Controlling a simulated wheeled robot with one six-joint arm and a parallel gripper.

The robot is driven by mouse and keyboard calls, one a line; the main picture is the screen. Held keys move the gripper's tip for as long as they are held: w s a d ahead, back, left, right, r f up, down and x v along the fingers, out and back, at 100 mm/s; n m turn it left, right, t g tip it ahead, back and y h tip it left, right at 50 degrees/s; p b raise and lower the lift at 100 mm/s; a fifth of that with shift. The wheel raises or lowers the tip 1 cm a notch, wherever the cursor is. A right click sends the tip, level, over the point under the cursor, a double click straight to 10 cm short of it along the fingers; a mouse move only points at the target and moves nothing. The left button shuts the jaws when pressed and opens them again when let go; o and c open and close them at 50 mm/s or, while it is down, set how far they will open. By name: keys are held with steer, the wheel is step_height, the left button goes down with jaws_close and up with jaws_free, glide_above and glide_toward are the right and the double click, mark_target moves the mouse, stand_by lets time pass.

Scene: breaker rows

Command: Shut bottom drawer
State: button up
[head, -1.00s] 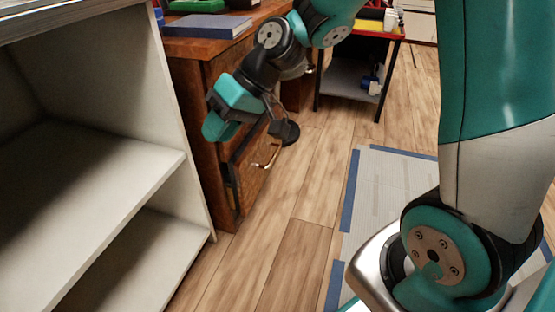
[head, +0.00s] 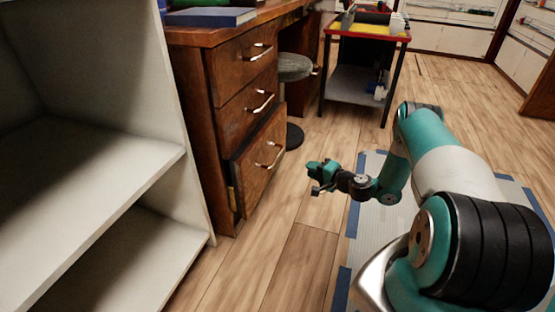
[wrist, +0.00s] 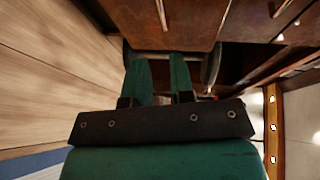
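The bottom drawer (head: 256,172) of the brown wooden desk sticks out past the two drawers above it, with its left side showing. It has a metal bar handle (head: 270,158). My gripper (head: 314,179) is to the right of this drawer, apart from it in the head view, and holds nothing that I can see. In the wrist view my gripper (wrist: 164,72) shows two green fingers with a gap between them. Brown drawer fronts (wrist: 190,25) with handles lie beyond the fingers. Which drawer is in front there is hard to tell.
A white open shelf unit (head: 110,160) stands close at the left. A grey stool (head: 293,68) stands beside the desk, behind the bottom drawer. A red-edged table (head: 362,32) is further back. The wooden floor (head: 285,225) in front of the drawer is clear.

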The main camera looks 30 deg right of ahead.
mark_target(278, 155)
steer(key=b+x, duration=0.7)
steer(key=x, duration=0.9)
steer(key=shift+w+a+r+b, duration=0.1)
steer(key=shift+w+a+b, duration=0.1)
steer(key=shift+b, duration=0.15)
jaws_close()
steer(key=shift+d, duration=0.1)
